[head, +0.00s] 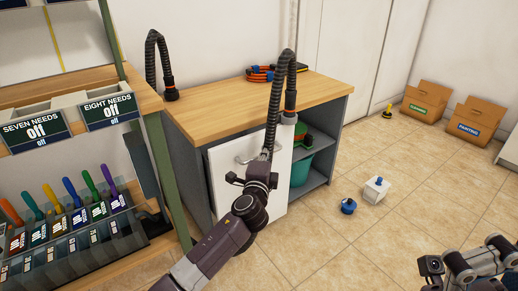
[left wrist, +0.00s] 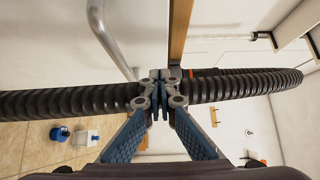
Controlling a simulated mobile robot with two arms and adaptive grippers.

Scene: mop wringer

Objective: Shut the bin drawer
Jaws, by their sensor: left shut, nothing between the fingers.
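The bin drawer's white front panel (head: 278,188) shows in the head view, in the front of the wood-topped cabinet (head: 225,108). I cannot tell how far it stands out. Its silver handle (head: 242,158) also shows as a curved bar at upper left in the left wrist view (left wrist: 112,40). My left gripper (head: 260,172) is in front of the panel, just right of the handle. In the left wrist view its fingers (left wrist: 160,88) are shut and empty, away from the handle. My right gripper (head: 498,250) is at lower right; its fingers are unclear.
A black corrugated hose (head: 274,95) hangs beside my left gripper and crosses behind its fingers in the wrist view (left wrist: 240,87). A white bottle (head: 376,190) and blue object (head: 348,206) are on the floor.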

